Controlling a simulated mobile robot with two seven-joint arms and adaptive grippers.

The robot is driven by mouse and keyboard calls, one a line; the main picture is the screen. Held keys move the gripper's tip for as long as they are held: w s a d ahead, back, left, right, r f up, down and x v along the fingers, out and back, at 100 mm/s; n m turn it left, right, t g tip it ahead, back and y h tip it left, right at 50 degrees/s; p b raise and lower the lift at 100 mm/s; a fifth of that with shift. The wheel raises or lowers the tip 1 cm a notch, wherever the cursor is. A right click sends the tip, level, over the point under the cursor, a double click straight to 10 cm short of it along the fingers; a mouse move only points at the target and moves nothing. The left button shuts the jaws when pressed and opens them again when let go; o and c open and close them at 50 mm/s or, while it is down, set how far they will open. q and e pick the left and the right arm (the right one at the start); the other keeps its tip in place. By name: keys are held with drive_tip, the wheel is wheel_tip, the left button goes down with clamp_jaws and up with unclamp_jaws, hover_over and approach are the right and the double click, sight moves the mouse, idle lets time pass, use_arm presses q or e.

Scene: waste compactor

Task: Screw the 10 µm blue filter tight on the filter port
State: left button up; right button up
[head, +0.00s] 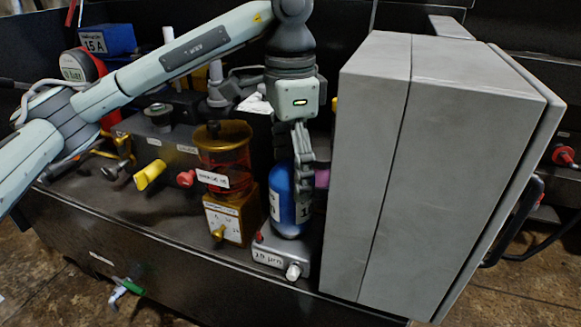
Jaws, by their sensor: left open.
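The blue filter (280,205) is a blue cylinder with a white label, standing upright on a small grey block labelled 10 µm (270,257), the filter port. My left gripper (298,178) points down from above at the filter's upper part. One finger runs down the filter's right front side; the other is mostly hidden behind it. The jaws are open, and I cannot tell whether they touch the filter. The joint between filter and port is too small to judge for tightness. My right gripper is out of view.
A large grey cabinet (440,170) stands close on the right. An amber bowl unit (222,160) stands close on the left, with a yellow knob (150,174) and a red knob (186,178) farther left. A blue 15 A box (108,40) is at the back left.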

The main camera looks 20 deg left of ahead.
use_arm(q)
drive_tip(key=shift+f, duration=0.1)
drive_tip(key=shift+c, duration=0.5)
drive_tip(key=n, duration=0.5)
drive_tip(key=shift+d, duration=0.1)
drive_tip(key=n, duration=0.5)
drive_tip(key=shift+w, duration=0.1)
drive_tip(key=n, duration=0.5)
drive_tip(key=shift+n, duration=0.3)
drive_tip(key=n, duration=0.5)
